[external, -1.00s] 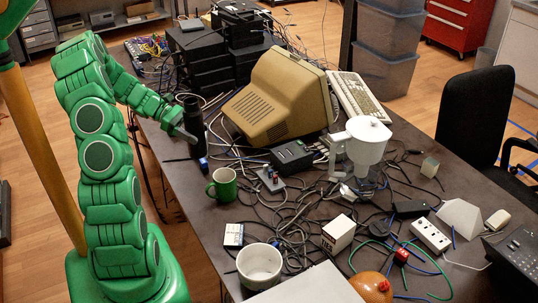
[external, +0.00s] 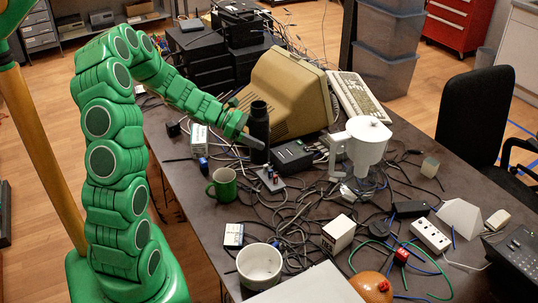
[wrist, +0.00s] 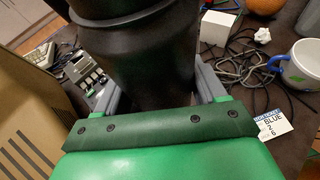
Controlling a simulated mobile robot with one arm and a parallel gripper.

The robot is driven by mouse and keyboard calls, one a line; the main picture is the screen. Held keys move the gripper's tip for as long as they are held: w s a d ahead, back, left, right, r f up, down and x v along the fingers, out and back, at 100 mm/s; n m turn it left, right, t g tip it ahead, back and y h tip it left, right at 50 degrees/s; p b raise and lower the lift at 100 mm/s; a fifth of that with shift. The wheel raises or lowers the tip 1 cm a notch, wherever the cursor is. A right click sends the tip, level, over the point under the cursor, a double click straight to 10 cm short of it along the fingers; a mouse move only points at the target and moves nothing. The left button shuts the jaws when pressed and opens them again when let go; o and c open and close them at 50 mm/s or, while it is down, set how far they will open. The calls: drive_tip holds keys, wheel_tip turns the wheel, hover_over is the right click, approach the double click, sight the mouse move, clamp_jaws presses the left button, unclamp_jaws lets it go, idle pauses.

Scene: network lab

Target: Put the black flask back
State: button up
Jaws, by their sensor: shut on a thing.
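The black flask (external: 259,128) is upright between the fingers of my gripper (external: 250,141), just in front of the beige monitor. In the wrist view the flask (wrist: 140,55) fills the upper middle, with grey fingers of my gripper (wrist: 158,100) on both sides of it. My gripper is shut on the flask. The flask's lower end is by the cables and a black box; I cannot tell whether it touches the table.
The beige monitor (external: 284,95) stands close behind the flask. A black box (external: 292,156) is to its right, a green mug (external: 223,185) in front, and a white-green box (external: 199,138) to its left. Cables cover much of the table. A white blender (external: 363,147) stands further right.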

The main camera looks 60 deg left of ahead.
drive_tip(key=w+d+f, duration=0.1)
drive_tip(key=w+d, duration=0.1)
drive_tip(key=d, duration=0.7)
drive_tip(key=w+d, duration=0.3)
drive_tip(key=d, duration=0.7)
drive_tip(key=shift+s+a+f, duration=0.1)
drive_tip(key=shift+f, duration=3.1)
drive_tip(key=shift+s+a+f, duration=0.1)
drive_tip(key=shift+f, duration=3.1)
drive_tip(key=shift+f, duration=0.1)
drive_tip(key=o, duration=1.5)
drive_tip(key=shift+a, duration=0.1)
drive_tip(key=shift+v, duration=5.9)
